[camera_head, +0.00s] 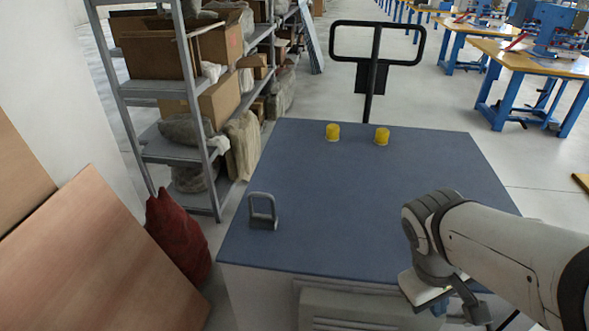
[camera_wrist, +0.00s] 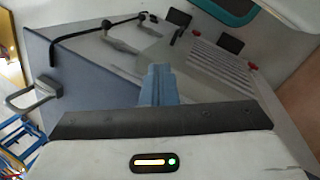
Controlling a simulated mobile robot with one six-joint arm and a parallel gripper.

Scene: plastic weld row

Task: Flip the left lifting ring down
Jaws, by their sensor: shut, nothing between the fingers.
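The left lifting ring (camera_head: 263,207) is a grey loop near the left front corner of the blue-grey cabinet top (camera_head: 365,185). It stands up from its base. My gripper (camera_head: 474,310) is low at the right front of the cabinet, far to the right of this ring and apart from it. In the wrist view my gripper's fingers (camera_wrist: 160,83) are together with nothing between them. A grey ring (camera_wrist: 33,97) shows at the left of the wrist view, apart from the fingers; I cannot tell which ring it is. My arm covers the cabinet's right front corner in the head view.
Two yellow caps (camera_head: 333,131) (camera_head: 382,135) stand at the back of the top. A black push handle (camera_head: 374,45) rises behind. Shelves (camera_head: 195,110) and a red sack (camera_head: 176,235) flank the left side. The middle of the top is clear.

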